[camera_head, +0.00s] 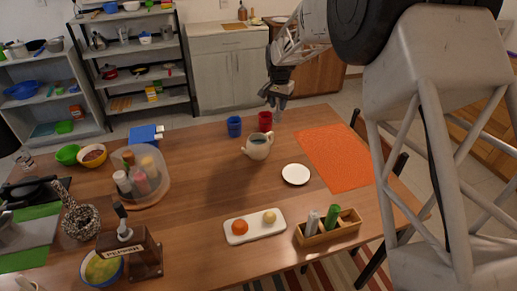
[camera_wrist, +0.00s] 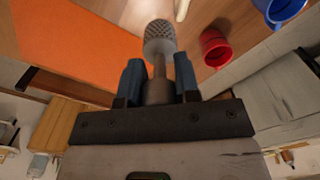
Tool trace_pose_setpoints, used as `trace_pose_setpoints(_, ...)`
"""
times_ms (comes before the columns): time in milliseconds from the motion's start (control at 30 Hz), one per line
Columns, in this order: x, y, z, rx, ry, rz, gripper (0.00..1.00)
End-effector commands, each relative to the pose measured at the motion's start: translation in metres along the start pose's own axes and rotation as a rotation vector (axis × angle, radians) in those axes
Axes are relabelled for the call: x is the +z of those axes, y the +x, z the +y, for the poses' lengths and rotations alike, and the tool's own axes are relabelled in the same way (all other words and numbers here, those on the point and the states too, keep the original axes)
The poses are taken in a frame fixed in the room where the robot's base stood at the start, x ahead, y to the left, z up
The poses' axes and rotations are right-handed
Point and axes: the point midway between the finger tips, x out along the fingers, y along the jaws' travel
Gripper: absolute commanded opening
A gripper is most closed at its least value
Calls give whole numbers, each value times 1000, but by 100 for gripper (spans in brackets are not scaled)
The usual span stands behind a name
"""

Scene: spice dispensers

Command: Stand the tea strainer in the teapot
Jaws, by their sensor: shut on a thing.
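The cream teapot (camera_head: 257,148) stands on the wooden table with its top open. A cream edge that looks like part of it shows at the top of the wrist view (camera_wrist: 182,8). My gripper (camera_head: 279,101) is above the table, behind and to the right of the teapot and well above it. In the wrist view its blue fingers (camera_wrist: 160,84) are shut on the handle of the grey tea strainer (camera_wrist: 159,38). The strainer's perforated head points away from the gripper and is apart from the teapot. The strainer is too small to make out clearly in the head view.
A blue cup (camera_head: 234,127) and a red cup (camera_head: 265,121) stand behind the teapot. A white saucer (camera_head: 295,174) lies to its front right, beside an orange mat (camera_head: 335,157). A white tray (camera_head: 255,227) with fruit and a wooden box (camera_head: 328,229) are in front.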

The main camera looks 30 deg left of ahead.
Motion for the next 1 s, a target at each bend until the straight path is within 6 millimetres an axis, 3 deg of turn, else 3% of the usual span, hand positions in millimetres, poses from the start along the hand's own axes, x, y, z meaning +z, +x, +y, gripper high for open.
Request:
trace_pose_setpoints(100, 24, -6, -21, 0, -3, 0, 5)
trace_pose_setpoints(300, 46, -10, -38, 0, 0, 0, 5)
trace_pose_setpoints(1000, 50, -6, -41, 1, 2, -1, 5)
